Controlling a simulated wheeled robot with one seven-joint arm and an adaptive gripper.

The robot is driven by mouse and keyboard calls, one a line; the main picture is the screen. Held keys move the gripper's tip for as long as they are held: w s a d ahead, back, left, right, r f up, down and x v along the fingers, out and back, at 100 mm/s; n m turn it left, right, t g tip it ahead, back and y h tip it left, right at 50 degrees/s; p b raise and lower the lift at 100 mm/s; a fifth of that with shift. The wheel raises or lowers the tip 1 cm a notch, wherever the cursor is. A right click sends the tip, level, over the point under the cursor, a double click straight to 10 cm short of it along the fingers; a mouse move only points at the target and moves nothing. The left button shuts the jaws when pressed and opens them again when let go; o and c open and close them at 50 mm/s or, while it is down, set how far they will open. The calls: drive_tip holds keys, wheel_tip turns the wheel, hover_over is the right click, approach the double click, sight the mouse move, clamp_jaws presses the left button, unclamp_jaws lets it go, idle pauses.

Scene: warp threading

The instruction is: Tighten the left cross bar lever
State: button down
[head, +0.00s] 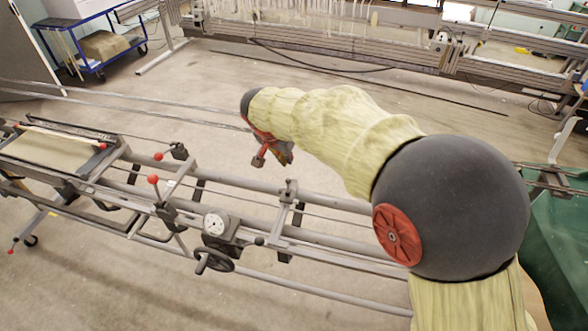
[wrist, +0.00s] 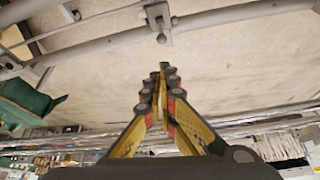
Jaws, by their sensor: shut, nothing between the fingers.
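The machine frame with metal rails (head: 330,200) runs across the head view. Levers with red ball knobs stand on it, one upright on a clamp block (head: 153,179) and another just behind it (head: 159,156). I cannot tell for sure which is the left cross bar lever. My gripper (head: 259,159) hangs above the floor just beyond the rear rail, right of the red knobs and apart from them. In the wrist view my gripper (wrist: 163,68) is shut and empty, its fingertips together. A grey clamp (wrist: 158,20) on a rail shows ahead of the fingertips, not touching.
A round dial gauge (head: 215,223) and a black handwheel (head: 214,262) sit on the front of the frame. A blue cart (head: 95,45) stands at the back left. A green bin (head: 550,235) is at the right. Open floor lies behind the frame.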

drive_tip(key=b, duration=0.3)
hover_over(288, 187)
drive_tip(key=w+d, duration=0.2)
drive_tip(key=w, duration=0.1)
wheel_tip(288, 187, down, 9)
drive_tip(key=shift+s+a, duration=0.1)
drive_tip(key=shift+a, duration=0.05)
